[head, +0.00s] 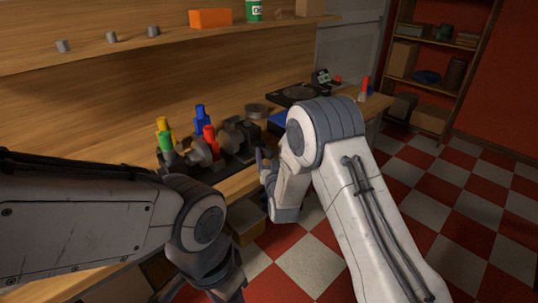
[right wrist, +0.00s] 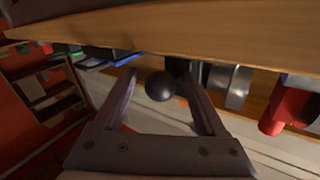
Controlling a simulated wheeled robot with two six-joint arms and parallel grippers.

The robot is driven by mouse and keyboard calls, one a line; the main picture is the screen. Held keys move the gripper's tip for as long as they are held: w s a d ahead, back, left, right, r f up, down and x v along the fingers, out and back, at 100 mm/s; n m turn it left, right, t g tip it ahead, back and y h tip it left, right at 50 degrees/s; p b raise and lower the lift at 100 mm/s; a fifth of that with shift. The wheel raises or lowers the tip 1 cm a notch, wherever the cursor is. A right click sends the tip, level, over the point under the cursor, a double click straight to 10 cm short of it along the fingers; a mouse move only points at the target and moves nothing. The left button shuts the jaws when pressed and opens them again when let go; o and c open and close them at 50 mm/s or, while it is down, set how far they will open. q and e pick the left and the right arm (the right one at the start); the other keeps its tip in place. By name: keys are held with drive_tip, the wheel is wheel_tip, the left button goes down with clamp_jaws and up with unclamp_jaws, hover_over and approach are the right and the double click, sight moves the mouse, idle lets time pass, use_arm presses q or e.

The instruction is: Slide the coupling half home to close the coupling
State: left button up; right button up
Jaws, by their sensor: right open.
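The rotor assembly stands on a dark base (head: 215,172) on the bench. Grey round coupling parts (head: 201,152) sit along its shaft line; I cannot tell the gap between the halves. My right gripper (head: 262,160) is at the bench's front edge, right of the assembly, partly hidden by its own arm. In the right wrist view it is open, with a black ball knob (right wrist: 160,86) between or just beyond its fingers. A silver ring-like part (right wrist: 238,87) lies to the right there. My left gripper (head: 212,285) hangs low at the bottom edge, its fingers unclear.
Yellow (head: 163,125), green (head: 166,141), blue (head: 202,117) and red (head: 210,137) upright parts rise from the assembly. An upper shelf (head: 150,45) carries small grey cylinders and an orange box (head: 210,18). The checkered floor (head: 450,190) is open at right.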

clamp_jaws()
drive_tip(key=shift+s+a+f+b, duration=0.1)
drive_tip(key=shift+s+a+b, duration=0.4)
drive_tip(key=shift+s+a, duration=0.65)
drive_tip(key=shift+w, duration=0.1)
unclamp_jaws()
drive_tip(key=shift+a, duration=0.1)
drive_tip(key=s, duration=1)
drive_tip(key=shift+s+d+b, duration=0.3)
drive_tip(key=shift+d+b, duration=0.1)
